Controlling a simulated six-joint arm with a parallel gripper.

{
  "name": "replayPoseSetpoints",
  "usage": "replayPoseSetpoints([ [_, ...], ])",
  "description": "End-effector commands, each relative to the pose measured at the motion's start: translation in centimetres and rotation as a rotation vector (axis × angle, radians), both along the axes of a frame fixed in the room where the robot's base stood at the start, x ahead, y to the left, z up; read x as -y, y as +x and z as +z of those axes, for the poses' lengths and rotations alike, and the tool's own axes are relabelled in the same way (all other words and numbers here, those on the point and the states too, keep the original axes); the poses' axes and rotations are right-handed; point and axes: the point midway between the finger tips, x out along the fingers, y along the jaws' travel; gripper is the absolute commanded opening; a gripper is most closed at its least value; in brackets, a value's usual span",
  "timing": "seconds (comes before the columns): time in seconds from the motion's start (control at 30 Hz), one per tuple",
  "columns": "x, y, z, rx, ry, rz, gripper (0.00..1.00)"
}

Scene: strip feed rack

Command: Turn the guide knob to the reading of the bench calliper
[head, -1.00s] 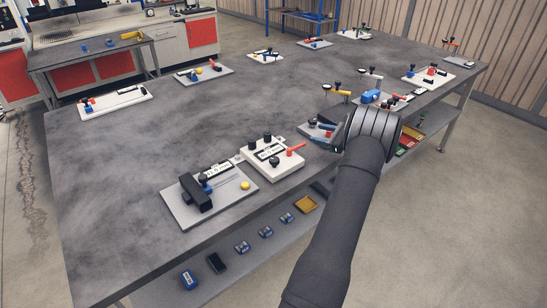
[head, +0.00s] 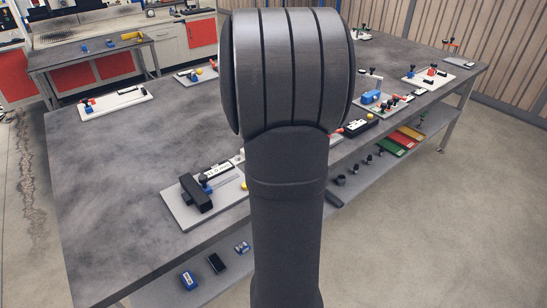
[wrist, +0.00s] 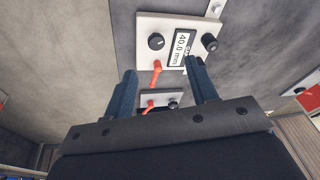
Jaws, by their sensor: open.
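In the wrist view a white plate carries a display (wrist: 181,45) reading 40.0 mm, with a black knob with a white mark (wrist: 156,41) on its left and another black knob (wrist: 210,43) on its right. I cannot tell which is the guide knob. A red lever (wrist: 157,73) is at its lower edge. My gripper (wrist: 162,67) is open and empty, its fingers pointing toward this plate. In the head view a grey plate holds a black block (head: 195,194) and a display (head: 218,170), possibly the bench calliper; its digits are too small to read surely. My arm hides the gripper and most of the white plate there.
A yellow button (head: 244,185) is on the grey plate. Another plate with a red lever (wrist: 150,103) lies beyond the fingers in the wrist view. More fixtures, including a white one (head: 115,102), stand around the workbench (head: 110,195). Its left middle is clear.

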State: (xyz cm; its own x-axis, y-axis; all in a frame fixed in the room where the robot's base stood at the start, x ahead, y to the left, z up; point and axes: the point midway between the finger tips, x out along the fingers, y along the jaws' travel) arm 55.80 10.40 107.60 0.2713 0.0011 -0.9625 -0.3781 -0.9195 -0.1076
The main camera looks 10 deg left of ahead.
Motion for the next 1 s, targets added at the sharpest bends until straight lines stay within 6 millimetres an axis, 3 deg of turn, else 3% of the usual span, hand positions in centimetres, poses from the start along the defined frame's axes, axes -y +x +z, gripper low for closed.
replayPoseSetpoints([
  [0.2,-0.1,-1.5,2.5,0.092,-0.136,0.114,0.53],
  [0.37,0.1,-1.2,1.7,0.098,-0.15,0.123,0.53],
  [1.0,1.4,3.5,-10.3,0.095,-0.148,0.12,0.53],
])
